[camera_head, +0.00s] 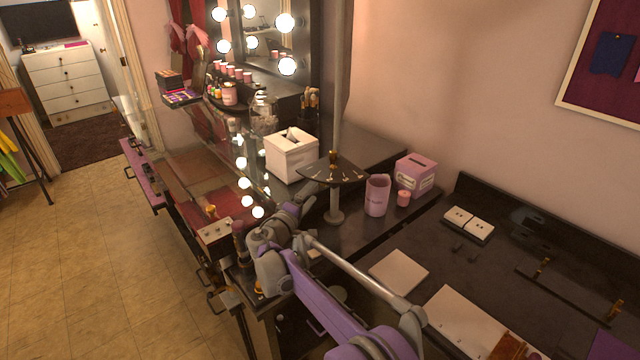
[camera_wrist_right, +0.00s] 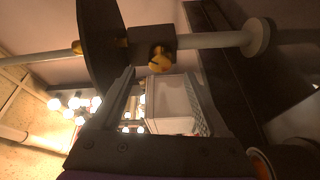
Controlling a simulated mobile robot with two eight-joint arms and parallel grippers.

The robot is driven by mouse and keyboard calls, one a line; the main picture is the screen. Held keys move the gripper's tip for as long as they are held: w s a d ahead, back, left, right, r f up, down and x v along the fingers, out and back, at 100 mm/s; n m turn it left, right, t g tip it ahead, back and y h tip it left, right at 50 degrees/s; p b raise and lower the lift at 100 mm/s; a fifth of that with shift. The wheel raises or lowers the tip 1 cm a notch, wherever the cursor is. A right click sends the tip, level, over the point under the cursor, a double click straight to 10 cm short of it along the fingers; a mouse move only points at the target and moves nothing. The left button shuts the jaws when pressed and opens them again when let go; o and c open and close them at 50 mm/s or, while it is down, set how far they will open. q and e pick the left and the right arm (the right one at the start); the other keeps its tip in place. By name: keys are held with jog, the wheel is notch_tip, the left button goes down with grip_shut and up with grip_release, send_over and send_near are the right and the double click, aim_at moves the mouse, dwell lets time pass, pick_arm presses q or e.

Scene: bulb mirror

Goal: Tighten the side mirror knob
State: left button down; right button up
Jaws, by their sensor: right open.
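A pale upright pole (camera_head: 338,80) stands on a round foot on the dark counter and carries a dark plate (camera_head: 348,174) partway up. In the right wrist view the plate (camera_wrist_right: 98,45) and pole (camera_wrist_right: 215,40) appear turned sideways. A gold knob (camera_wrist_right: 160,60) sits on a dark clamp block (camera_wrist_right: 150,40) around the pole, beside the plate. My right gripper (camera_wrist_right: 158,76) is open, its two fingers pointing at the knob. The knob is at the fingertips; I cannot tell whether they touch it. In the head view my right gripper (camera_head: 305,205) is low beside the pole. My left gripper is out of view.
A white tissue box (camera_head: 291,155) stands behind the pole. A pink cup (camera_head: 377,196) and a pink box (camera_head: 415,174) are to its right. A lit mirror (camera_head: 265,35) stands at the back.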

jog(key=x, duration=0.5)
jog(key=shift+w+d, duration=0.1)
jog(key=shift+w, duration=0.05)
jog(key=shift+p, duration=0.3)
grip_shut()
